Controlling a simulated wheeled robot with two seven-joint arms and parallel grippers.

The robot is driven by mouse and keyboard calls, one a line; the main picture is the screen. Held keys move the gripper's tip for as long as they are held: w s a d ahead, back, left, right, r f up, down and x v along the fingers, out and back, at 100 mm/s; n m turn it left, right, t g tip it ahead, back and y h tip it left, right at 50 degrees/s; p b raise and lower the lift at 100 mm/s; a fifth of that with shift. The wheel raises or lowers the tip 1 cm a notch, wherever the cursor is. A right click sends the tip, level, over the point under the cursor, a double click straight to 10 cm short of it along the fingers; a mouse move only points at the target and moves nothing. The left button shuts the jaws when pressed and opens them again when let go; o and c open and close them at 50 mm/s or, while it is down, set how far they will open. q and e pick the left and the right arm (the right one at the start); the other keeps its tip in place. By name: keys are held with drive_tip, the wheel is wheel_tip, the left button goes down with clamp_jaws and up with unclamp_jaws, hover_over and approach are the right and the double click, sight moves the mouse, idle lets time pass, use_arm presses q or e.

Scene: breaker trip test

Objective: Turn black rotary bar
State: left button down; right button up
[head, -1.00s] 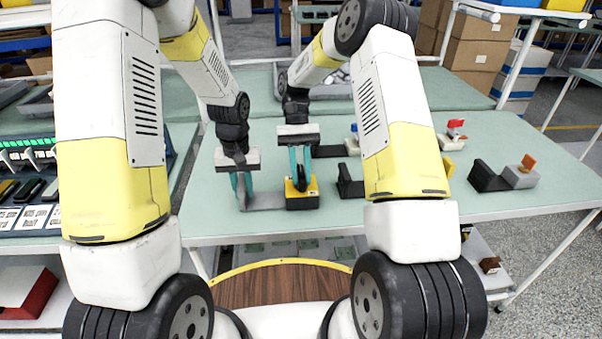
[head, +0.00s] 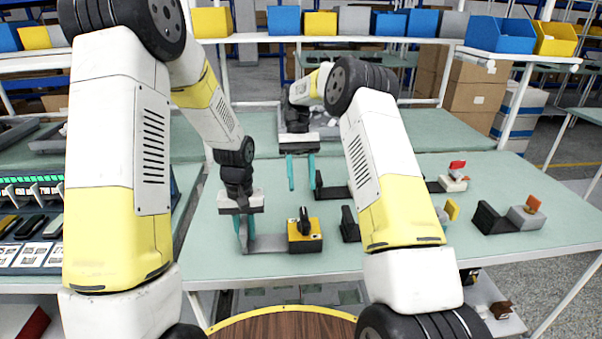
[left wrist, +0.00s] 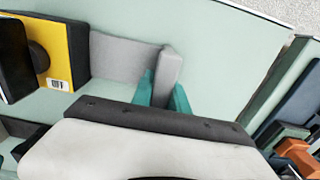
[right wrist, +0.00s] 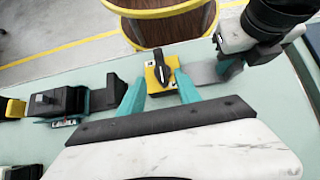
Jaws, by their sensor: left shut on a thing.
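The black rotary bar (head: 304,222) sits on top of a yellow switch box (head: 306,243) fixed to a grey base plate (head: 262,247). It also shows in the right wrist view (right wrist: 161,70), lying roughly in line with the gap between the fingers. My left gripper (head: 244,238) is shut on the grey upright tab (left wrist: 169,72) at the plate's left end. In the left wrist view the box's label (left wrist: 58,84) reads OFF. My right gripper (head: 301,186) is open and empty, raised behind the box and apart from the bar.
To the right stand a grey fixture with an orange lever (head: 532,203), one with a red lever (head: 457,167) and one with a yellow lever (head: 451,210), partly behind my right arm. A rack with green lights (head: 32,180) is at the left. The table front is clear.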

drive_tip(key=shift+v, duration=1.2)
use_arm(q)
drive_tip(key=c, duration=1.2)
unclamp_jaws()
drive_tip(key=shift+r, duration=0.1)
